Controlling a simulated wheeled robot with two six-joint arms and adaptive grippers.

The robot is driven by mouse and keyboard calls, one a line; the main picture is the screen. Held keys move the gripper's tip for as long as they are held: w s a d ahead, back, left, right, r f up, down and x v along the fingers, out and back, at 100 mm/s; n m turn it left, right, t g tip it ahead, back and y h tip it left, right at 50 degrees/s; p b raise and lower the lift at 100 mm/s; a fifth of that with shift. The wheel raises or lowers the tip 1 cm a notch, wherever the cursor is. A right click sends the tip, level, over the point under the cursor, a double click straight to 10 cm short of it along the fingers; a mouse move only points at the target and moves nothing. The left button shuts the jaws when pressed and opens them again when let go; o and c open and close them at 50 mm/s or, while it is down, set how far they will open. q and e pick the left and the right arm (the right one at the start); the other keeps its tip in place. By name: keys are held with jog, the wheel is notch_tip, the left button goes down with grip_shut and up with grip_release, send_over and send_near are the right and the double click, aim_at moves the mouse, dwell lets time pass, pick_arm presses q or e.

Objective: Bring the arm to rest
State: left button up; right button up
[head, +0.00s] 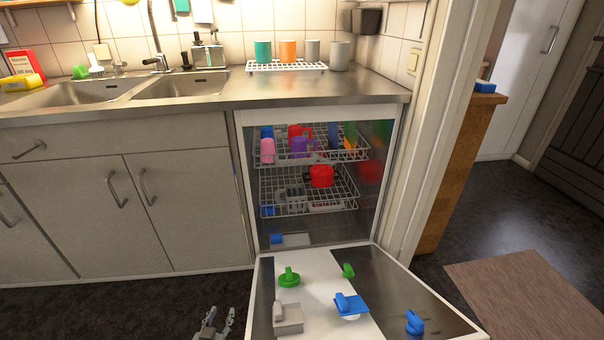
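My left gripper (220,313) shows at the bottom edge of the head view, low over the dark floor. Its two fingers point up and stand apart, with nothing seen between them. It is just left of the open dishwasher door (393,285), apart from it in the picture. The rest of the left arm is cut off by the frame's bottom edge. My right gripper is not in view.
The dishwasher's lowered door holds green, blue and grey pieces. Its upper rack (345,158) and lower rack (345,205) hold colourful dishes. Several cups stand on a white rack (262,67) on the counter (300,90). Closed cupboards (180,205) stand left; dark floor lies before them.

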pick_arm(q)
jog(key=s+a+r+g+p, duration=0.1)
jog(key=s+g+p, duration=0.5)
jog(key=s+p, duration=0.9)
jog(key=s+a+r+g+p, duration=0.1)
jog(key=s+a+g+p, duration=0.2)
jog(key=s+p, duration=1.1)
jog(key=s+g, duration=0.3)
jog(key=s, duration=0.7)
jog(key=shift+y+p, duration=0.35)
jog(key=shift+y, duration=0.05)
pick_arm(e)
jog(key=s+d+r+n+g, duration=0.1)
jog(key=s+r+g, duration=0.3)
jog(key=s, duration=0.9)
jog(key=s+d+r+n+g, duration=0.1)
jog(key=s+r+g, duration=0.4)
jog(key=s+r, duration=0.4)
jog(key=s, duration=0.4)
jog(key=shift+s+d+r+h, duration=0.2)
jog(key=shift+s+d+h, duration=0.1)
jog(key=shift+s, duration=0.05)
